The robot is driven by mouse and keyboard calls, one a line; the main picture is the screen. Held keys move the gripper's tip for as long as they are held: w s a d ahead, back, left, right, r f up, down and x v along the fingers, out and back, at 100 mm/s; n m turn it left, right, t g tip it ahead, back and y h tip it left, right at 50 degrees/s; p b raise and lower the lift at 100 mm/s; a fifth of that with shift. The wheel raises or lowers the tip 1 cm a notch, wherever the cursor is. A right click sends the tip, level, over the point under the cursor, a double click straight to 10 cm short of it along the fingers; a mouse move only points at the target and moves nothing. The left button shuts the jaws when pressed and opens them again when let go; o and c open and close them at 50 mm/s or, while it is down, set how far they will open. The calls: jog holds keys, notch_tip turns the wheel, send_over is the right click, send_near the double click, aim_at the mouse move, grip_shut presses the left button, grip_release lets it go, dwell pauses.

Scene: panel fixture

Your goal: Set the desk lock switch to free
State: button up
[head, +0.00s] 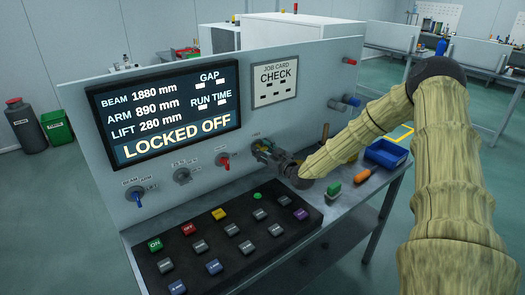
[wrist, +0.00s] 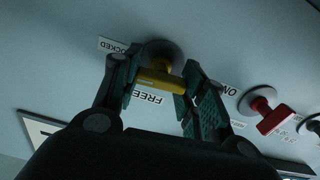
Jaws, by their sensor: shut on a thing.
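The desk lock switch (wrist: 163,80) has a yellow handle on a dark round base, mounted on the grey panel. In the wrist view, the label LOCKED is at its upper left and the label FREE just below it, both upside down. My gripper (wrist: 160,76) has one green-padded finger on each side of the yellow handle and is shut on it. In the head view, my gripper (head: 272,154) is against the panel and largely hides the switch. The display (head: 165,105) reads LOCKED OFF.
A red switch (head: 224,161) is beside my gripper, also in the wrist view (wrist: 270,117). Grey (head: 182,175) and blue (head: 137,195) knobs are further left. A sloped button console (head: 225,235) lies below. A blue bin (head: 386,153) and an orange-handled tool (head: 362,176) are on the shelf at right.

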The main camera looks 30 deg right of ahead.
jog(key=n+b, duration=0.1)
jog(key=n, duration=0.3)
jog(key=shift+a+f, duration=0.1)
jog(key=n+b, duration=0.3)
jog(key=n, duration=0.1)
jog(key=shift+a, duration=0.1)
jog(key=n+b, duration=0.1)
jog(key=n, duration=0.1)
jog(key=n+b, duration=0.2)
jog(key=shift+f+n, duration=0.2)
jog(key=shift+n, duration=0.1)
jog(key=shift+n+b, duration=2.05)
jog(key=shift+n, duration=0.15)
jog(key=o, duration=1)
jog(key=shift+o, duration=0.2)
jog(key=shift+s, duration=0.15)
jog(key=s, duration=0.7)
jog(key=s+d, duration=0.1)
jog(key=s, duration=0.3)
jog(key=shift+s, duration=0.35)
